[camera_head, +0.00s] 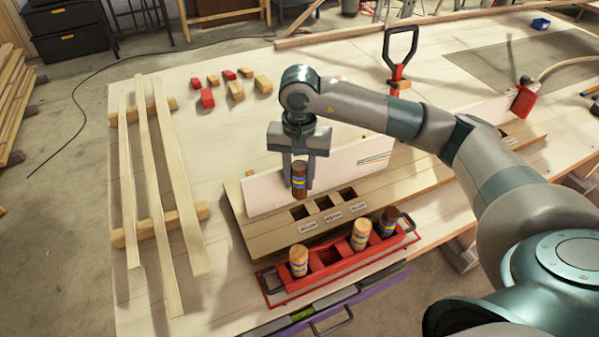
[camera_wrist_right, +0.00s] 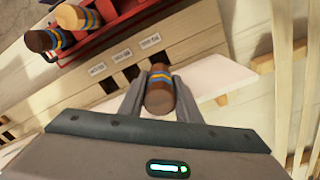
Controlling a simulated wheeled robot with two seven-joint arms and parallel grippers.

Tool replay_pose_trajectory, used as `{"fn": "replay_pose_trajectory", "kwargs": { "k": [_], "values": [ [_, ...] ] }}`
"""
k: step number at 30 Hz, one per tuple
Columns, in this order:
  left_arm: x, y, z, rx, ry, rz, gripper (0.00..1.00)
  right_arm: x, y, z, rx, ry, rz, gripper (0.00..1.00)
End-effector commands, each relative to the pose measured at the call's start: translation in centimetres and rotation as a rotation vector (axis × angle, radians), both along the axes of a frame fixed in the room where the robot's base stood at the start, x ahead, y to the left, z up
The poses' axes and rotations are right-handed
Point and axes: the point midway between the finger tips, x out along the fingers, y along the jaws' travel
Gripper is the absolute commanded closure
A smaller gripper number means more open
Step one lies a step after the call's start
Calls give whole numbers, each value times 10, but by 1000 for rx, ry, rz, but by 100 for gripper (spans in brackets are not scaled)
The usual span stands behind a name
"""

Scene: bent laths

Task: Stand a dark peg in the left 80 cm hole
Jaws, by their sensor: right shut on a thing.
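My right gripper (camera_head: 299,184) is shut on a dark brown peg (camera_head: 298,178) with yellow and blue bands. The peg hangs upright, above and a little behind the leftmost of three dark square holes (camera_head: 300,212) in the wooden board (camera_head: 262,238). Each hole has a small label, too small to read surely. In the right wrist view, the peg (camera_wrist_right: 160,92) sits between the fingers, its end clear of the board, and two holes (camera_wrist_right: 131,73) show beside it. Another dark peg (camera_head: 388,222) stands in the red tray (camera_head: 285,291). My left gripper is not in view.
Light pegs (camera_head: 361,234) also stand in the tray, with empty slots between. A long white strip (camera_head: 350,160) stands on edge behind the holes. Laths (camera_head: 180,190) lie at the left; red and tan blocks (camera_head: 236,90) lie at the back.

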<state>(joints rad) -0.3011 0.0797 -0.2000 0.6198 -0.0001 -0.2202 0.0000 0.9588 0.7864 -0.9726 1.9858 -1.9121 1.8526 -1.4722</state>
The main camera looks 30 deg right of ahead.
Motion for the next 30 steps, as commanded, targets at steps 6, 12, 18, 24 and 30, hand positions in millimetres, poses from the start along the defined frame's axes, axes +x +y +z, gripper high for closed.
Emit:
{"fn": "replay_pose_trajectory", "kwargs": {
  "k": [6,12,18,24,30],
  "values": [
    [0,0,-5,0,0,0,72,-1,0,-20,0,1,1,93],
    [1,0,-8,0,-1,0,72,0,1,-36,1,1,1,93],
    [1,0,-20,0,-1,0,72,0,0,-53,0,-1,1,93],
    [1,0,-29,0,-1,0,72,0,0,-59,0,-1,1,93],
    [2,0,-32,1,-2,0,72,0,0,-60,1,-1,1,93]
  ]
}}
